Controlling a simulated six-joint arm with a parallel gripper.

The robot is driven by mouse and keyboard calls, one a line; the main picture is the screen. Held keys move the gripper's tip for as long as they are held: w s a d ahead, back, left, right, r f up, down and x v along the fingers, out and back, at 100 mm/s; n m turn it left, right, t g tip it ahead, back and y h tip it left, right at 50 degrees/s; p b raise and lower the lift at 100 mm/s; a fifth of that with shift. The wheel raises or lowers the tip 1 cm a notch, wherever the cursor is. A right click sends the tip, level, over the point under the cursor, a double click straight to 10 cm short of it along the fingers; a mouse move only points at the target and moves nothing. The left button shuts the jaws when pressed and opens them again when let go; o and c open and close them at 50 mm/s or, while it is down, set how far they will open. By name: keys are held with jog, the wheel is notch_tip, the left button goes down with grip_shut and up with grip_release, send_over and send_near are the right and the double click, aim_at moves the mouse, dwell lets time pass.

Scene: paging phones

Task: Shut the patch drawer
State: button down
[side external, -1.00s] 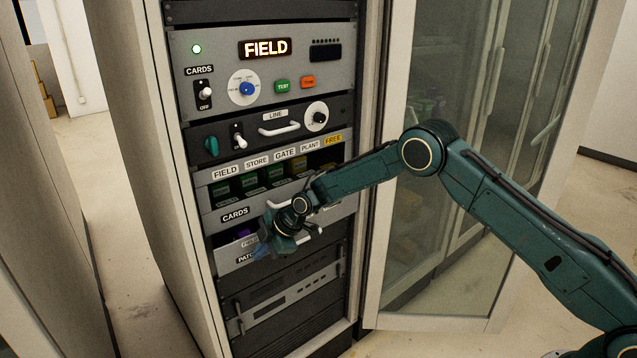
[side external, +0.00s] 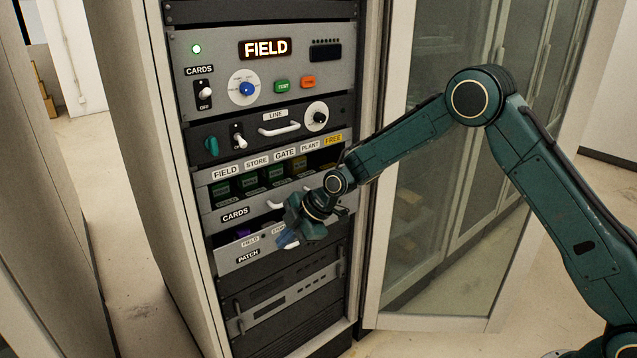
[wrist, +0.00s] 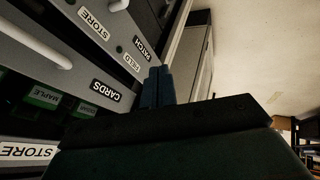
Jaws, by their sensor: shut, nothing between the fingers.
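The patch drawer (side external: 266,255) is the grey drawer low in the rack, with FIELD, STORE and PATCH labels on its front. It stands out a little, and a purple item (side external: 243,233) shows in the gap above its front. My gripper (side external: 287,240) is shut and empty in front of the drawer's right part, hiding some of it. In the wrist view, the blue fingers (wrist: 157,87) are together beside the drawer's front (wrist: 108,46); I cannot tell whether they touch it.
The cards drawer (side external: 235,215), with its white handle, is just above. A black and grey rack unit (side external: 285,290) is below. A glass door (side external: 440,200) stands open at the right, behind my arm. The floor left of the rack is free.

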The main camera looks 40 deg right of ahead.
jog(key=shift+v, duration=0.8)
jog(key=shift+s+a+f, duration=0.1)
jog(key=shift+a, duration=0.75)
send_near(244, 262)
notch_tip(244, 262, down, 4)
jog(key=s+a, duration=0.2)
jog(key=shift+w+d, duration=0.1)
jog(key=shift+w, duration=1.95)
jog(key=shift+w, duration=0.15)
